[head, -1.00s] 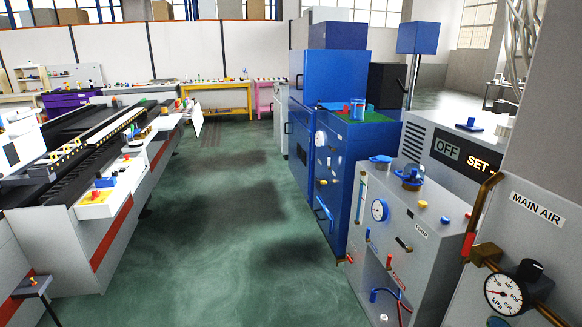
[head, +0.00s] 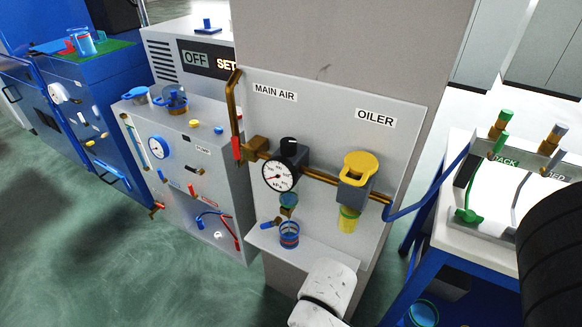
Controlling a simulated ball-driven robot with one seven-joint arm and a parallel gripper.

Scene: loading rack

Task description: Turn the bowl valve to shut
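The panel labelled MAIN AIR and OILER (head: 330,120) stands in the middle of the head view. A brass pipe runs across it past a black-topped regulator with a round gauge (head: 279,175). A small greenish bowl (head: 288,200) hangs below the regulator. A small blue lever (head: 270,224) sticks out to the left just under this bowl; it looks like the bowl valve, but its exact position is too small to tell. A blue-rimmed cup (head: 289,236) is directly below. My white arm shows at the bottom; my gripper is out of view.
A yellow-topped oiler (head: 357,170) sits right of the gauge. A red-handled lever (head: 237,148) is on the pipe at left. A grey pump cabinet (head: 215,195) stands left, a white-topped blue bench (head: 460,238) right. Open green floor (head: 90,240) lies at left.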

